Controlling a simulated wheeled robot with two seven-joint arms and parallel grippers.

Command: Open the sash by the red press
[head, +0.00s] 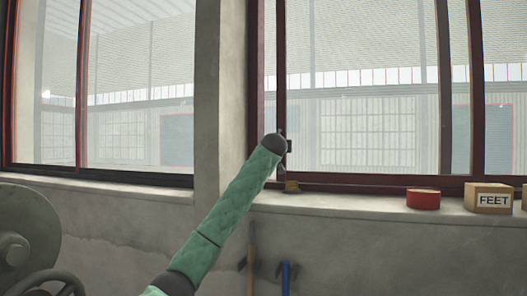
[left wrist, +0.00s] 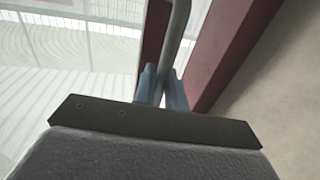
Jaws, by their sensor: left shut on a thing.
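The right-hand window has a dark red sash, whose left upright (head: 281,60) stands apart from the frame's left jamb (head: 256,70), with a narrow bright strip between them. My left arm, in a green sleeve, reaches up to this upright, and my left gripper (head: 284,150) is mostly hidden behind its dark wrist in the head view. In the left wrist view, the blue-grey fingers of my left gripper (left wrist: 162,90) are shut on a slim grey handle bar (left wrist: 179,30) beside a dark red upright (left wrist: 228,45). My right gripper is not in view. No red press shows.
A grey-green machine with a wheel (head: 25,240) stands at lower left. On the sill are a brass-coloured piece (head: 291,187), a red round tin (head: 423,199) and a box marked FEET (head: 488,198). Tools with brown (head: 251,265) and blue (head: 285,275) handles hang below.

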